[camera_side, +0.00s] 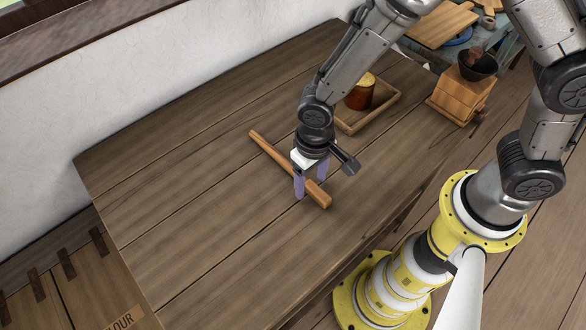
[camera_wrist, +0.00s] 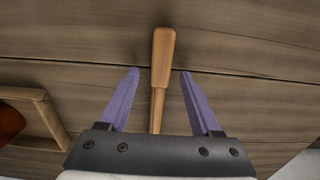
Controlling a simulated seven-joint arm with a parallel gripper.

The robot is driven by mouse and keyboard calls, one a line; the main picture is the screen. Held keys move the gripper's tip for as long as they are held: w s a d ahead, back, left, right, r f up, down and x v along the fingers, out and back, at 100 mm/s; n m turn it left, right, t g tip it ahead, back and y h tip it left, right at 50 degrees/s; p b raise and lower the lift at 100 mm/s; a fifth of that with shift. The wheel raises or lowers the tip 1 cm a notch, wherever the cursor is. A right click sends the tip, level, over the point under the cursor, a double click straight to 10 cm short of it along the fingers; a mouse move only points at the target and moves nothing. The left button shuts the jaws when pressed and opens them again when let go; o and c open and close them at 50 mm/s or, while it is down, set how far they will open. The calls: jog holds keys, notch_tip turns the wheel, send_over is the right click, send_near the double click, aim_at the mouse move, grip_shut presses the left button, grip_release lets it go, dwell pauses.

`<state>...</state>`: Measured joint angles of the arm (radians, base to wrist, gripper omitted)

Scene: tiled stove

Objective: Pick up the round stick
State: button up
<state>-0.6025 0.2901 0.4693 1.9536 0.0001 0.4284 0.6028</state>
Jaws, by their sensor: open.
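The round stick (camera_side: 271,153) is a light brown wooden rod with a thicker handle end. It lies on the wooden table, running from upper left to lower right in the side view. In the wrist view the stick (camera_wrist: 163,62) runs between my gripper's two purple fingers, with its thick end beyond the fingertips. My gripper (camera_side: 311,183) is pointed down over the stick near its thick end, with a finger on each side. The gripper also shows in the wrist view (camera_wrist: 160,73), open, with gaps between fingers and stick. The rod's thin end is hidden there.
A wooden tray (camera_side: 384,114) with an amber-brown cup (camera_side: 361,92) stands behind my gripper, to the right. A wooden box (camera_side: 459,97) with a dark bowl (camera_side: 479,66) is further right. The table's (camera_side: 190,160) left and front areas are clear.

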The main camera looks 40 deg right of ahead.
jog(key=shift+c, duration=0.3)
grip_shut()
jog(key=shift+r, duration=0.15)
jog(key=shift+r, duration=0.6)
jog(key=s+d+r, duration=0.8)
jog(key=s+r, duration=0.3)
jog(key=r, duration=0.1)
jog(key=w+d+m, duration=0.2)
jog(key=w+d, duration=0.9)
jog(key=d, duration=0.1)
jog(key=shift+w+d, duration=0.25)
jog(key=shift+w, duration=0.05)
